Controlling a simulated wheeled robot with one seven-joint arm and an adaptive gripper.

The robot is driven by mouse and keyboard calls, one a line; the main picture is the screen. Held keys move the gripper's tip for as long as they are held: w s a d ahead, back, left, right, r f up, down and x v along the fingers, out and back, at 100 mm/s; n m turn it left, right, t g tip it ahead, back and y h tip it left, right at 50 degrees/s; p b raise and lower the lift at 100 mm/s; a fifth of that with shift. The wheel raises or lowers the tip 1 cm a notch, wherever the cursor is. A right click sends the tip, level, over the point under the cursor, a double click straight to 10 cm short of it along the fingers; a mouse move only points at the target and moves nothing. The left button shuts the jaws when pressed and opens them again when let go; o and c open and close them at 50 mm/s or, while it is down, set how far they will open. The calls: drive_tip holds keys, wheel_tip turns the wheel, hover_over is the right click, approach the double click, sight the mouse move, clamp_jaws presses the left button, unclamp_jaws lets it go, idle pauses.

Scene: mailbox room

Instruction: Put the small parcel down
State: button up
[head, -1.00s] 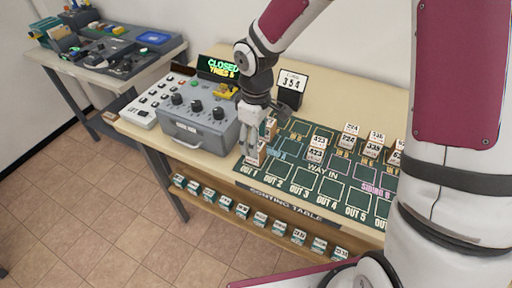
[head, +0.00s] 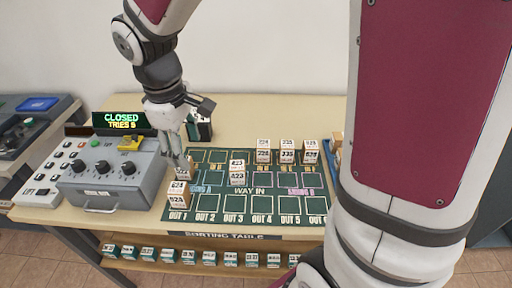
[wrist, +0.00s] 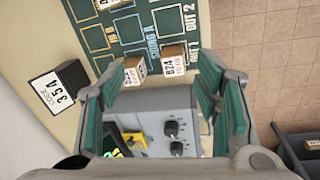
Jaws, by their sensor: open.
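My gripper (head: 178,152) is open, above the left end of the sorting mat (head: 207,216). A small white-labelled parcel (head: 178,195) stands at the OUT 1 square. A second similar parcel (head: 186,170) stands just behind it, partly hidden by the fingers. In the wrist view, the OUT 1 parcel (wrist: 173,59) and the other parcel (wrist: 135,70) lie in the gap ahead of my open gripper (wrist: 163,75). Nothing shows held between the fingers. I cannot tell which of the two is the task's small parcel.
A grey control box with knobs (head: 110,180) stands close left of the mat, under a sign reading CLOSED, TRIES 5 (head: 122,120). A parcel (head: 237,172) stands mid-mat, with several more in a back row (head: 287,151).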

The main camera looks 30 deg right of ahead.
drive_tip(key=s+d+r+m+t, duration=0.1)
drive_tip(key=s+d+r+m, duration=0.1)
drive_tip(key=s, duration=0.4)
drive_tip(key=s+d+r+m+t, duration=0.1)
drive_tip(key=s+d+r+m, duration=0.1)
drive_tip(key=s, duration=0.4)
drive_tip(key=s+d+r+m+t+y, duration=0.1)
drive_tip(key=s+d+r+m, duration=0.1)
drive_tip(key=s+r+m, duration=0.2)
drive_tip(key=shift+s+d+r, duration=0.3)
drive_tip(key=shift+s+r, duration=0.25)
drive_tip(key=shift+s, duration=0.5)
